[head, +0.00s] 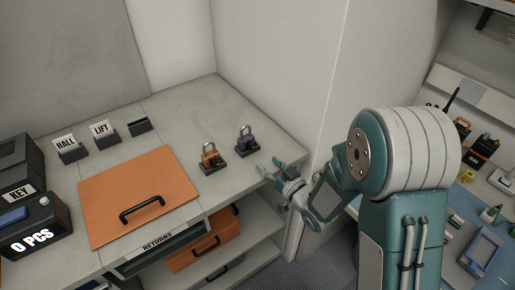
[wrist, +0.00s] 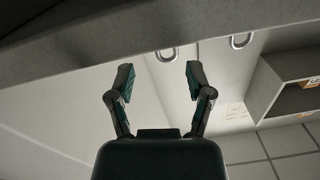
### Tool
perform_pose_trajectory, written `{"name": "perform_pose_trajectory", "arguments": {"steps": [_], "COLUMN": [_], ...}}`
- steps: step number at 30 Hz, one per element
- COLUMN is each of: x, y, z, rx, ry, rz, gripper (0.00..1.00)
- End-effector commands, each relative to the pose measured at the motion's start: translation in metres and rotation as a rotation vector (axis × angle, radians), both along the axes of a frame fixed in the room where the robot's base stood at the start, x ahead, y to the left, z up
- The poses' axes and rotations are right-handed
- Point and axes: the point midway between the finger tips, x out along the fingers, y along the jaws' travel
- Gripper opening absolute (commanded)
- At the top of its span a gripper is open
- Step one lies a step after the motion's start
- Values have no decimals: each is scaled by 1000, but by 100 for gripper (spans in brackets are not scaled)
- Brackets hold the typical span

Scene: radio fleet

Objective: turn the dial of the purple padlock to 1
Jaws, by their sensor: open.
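The purple padlock (head: 245,142) stands upright on a small dark base on the grey counter, near its right edge, in the head view. Its dial face and number cannot be read. My gripper (head: 269,166) is open and empty, just to the lower right of the purple padlock and apart from it. In the wrist view my two fingers (wrist: 159,78) are spread with nothing between them.
An orange padlock (head: 211,158) stands close left of the purple one. An orange board with a black handle (head: 142,207) lies on the counter further left. HALL (head: 67,147) and LIFT (head: 103,131) holders stand behind it. A wall (head: 275,65) rises behind the padlocks.

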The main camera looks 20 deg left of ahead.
Motion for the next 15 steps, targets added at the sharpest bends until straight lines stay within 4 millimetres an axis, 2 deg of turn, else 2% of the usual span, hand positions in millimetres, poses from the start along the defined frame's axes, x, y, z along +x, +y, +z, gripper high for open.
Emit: {"name": "perform_pose_trajectory", "arguments": {"steps": [7,15], "x": [29,45], "y": [37,56], "z": [0,0], "rx": [1,1], "ry": [-2,0], "rz": [2,0], "gripper": [67,67]}}
